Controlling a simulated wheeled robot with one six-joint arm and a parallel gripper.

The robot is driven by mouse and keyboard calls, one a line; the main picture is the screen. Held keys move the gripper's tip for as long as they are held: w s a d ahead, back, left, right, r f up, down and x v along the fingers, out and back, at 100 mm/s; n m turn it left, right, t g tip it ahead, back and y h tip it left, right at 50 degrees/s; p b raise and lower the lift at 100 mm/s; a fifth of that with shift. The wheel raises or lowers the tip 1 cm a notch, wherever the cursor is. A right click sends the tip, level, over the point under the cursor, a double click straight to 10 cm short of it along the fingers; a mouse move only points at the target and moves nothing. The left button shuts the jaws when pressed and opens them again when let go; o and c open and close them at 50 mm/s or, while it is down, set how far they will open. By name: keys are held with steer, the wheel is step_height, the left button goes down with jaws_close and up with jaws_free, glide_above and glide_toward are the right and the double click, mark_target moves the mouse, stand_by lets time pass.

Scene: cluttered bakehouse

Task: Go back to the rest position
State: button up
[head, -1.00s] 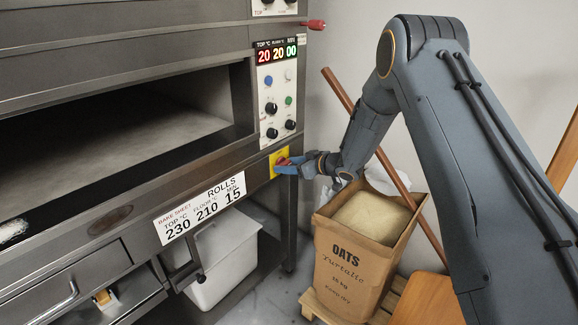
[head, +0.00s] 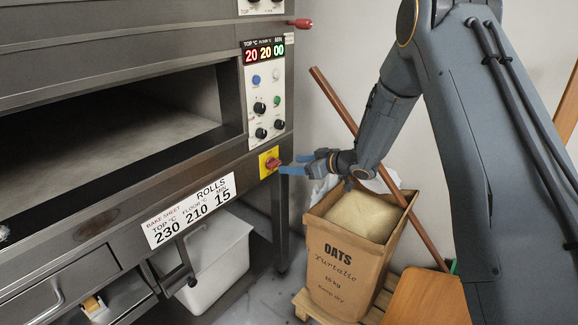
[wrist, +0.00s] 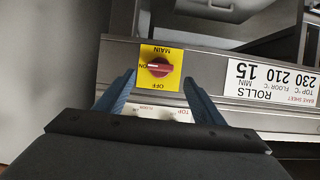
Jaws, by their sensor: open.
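My gripper (head: 294,165) is open and empty, a little to the right of the oven's main switch in the head view. Its two blue fingers (wrist: 159,82) stand apart in the wrist view, with the switch showing between and beyond their tips. The switch has a red knob (wrist: 159,68) on a yellow plate (wrist: 175,54), also seen in the head view (head: 273,163). The knob's white mark lies level, towards the word ON. The fingers look clear of the knob. My arm reaches in from the right.
The deck oven (head: 95,165) fills the left, its display (head: 264,53) lit with 20 20 00. An oats sack (head: 338,262) stands on a pallet below my gripper. A wooden pole (head: 335,101) leans behind my forearm. A white bin (head: 213,262) sits under the oven.

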steer(key=shift+d+r, duration=0.1)
steer(key=s+d+r+m+h, duration=0.2)
steer(key=s+d+m+h, duration=0.1)
steer(key=s+d+h, duration=0.4)
steer(key=s+d+r+m+h, duration=0.35)
steer(key=s+d, duration=0.25)
steer(key=d, duration=0.4)
steer(key=s+m+g, duration=0.3)
steer(key=s+g, duration=0.5)
steer(key=s, duration=2)
steer(key=shift+s+d+m+p, duration=0.3)
steer(key=shift+s+m+p, duration=0.05)
steer(key=shift+p, duration=0.1)
steer(key=shift+r, duration=0.1)
steer(key=shift+c, duration=0.3)
